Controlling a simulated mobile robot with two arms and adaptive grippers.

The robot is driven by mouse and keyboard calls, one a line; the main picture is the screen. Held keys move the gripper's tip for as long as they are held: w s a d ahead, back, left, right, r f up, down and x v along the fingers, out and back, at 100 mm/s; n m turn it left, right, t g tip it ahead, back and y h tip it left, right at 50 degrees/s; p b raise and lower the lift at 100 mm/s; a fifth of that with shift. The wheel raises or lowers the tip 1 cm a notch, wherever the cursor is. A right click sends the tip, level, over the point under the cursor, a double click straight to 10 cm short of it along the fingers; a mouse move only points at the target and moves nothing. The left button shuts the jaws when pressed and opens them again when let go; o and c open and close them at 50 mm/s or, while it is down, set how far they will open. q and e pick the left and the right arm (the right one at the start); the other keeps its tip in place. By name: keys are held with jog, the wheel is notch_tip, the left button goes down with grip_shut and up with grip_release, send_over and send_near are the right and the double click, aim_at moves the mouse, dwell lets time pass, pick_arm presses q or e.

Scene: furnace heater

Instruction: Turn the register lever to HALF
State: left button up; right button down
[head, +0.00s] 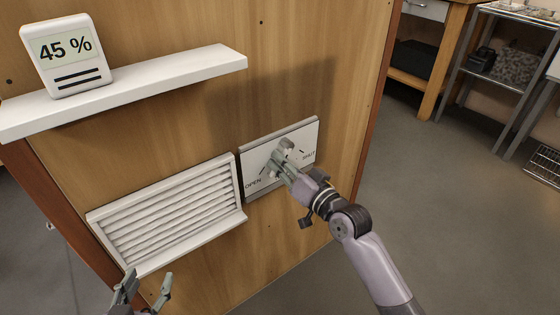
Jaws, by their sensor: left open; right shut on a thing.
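The register lever's white plate (306,134) is fixed to the wooden panel, with OPEN printed at its left and SHUT at its right. My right gripper (285,156) is at the plate, shut on the lever, which is mostly hidden behind the fingers. The HALF mark cannot be made out. A white louvred register (165,218) is mounted left of the plate, with its slats visible. My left gripper (148,284) is open and empty at the bottom left, below the register.
A white display (66,54) reading 45 % stands on a white shelf (170,78) above the register. The wooden panel (300,50) ends at a brown right edge. A workbench (440,60) and metal rack (500,70) stand at the back right. Grey floor is clear between.

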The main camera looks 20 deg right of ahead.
pick_arm(q)
jog(key=s+a+f+g+y+p, duration=0.1)
jog(key=s+a+f+g, duration=0.1)
jog(key=s+f+g, duration=0.2)
jog(key=s+a+f+g+y+p, duration=0.1)
jog(key=s+a+f+g+p, duration=0.1)
jog(key=s+f+g, duration=0.3)
jog(key=shift+s+a+n, duration=0.3)
jog(key=shift+s+a, duration=0.2)
jog(key=shift+s, duration=1.75)
pick_arm(e)
jog(key=shift+w+d+f+n, duration=0.15)
jog(key=shift+d+n, duration=0.25)
jog(key=shift+n, duration=0.7)
jog(key=shift+w+d+f+n, duration=0.15)
jog(key=shift+d+n, duration=0.25)
jog(key=shift+n, duration=0.7)
jog(key=shift+w+d+f+n, duration=0.15)
jog(key=shift+d+n, duration=0.25)
jog(key=shift+n, duration=0.7)
pick_arm(q)
jog(key=shift+f, duration=0.1)
pick_arm(e)
jog(key=c, duration=1.6)
grip_release()
jog(key=v, duration=1.2)
jog(key=shift+r, duration=0.1)
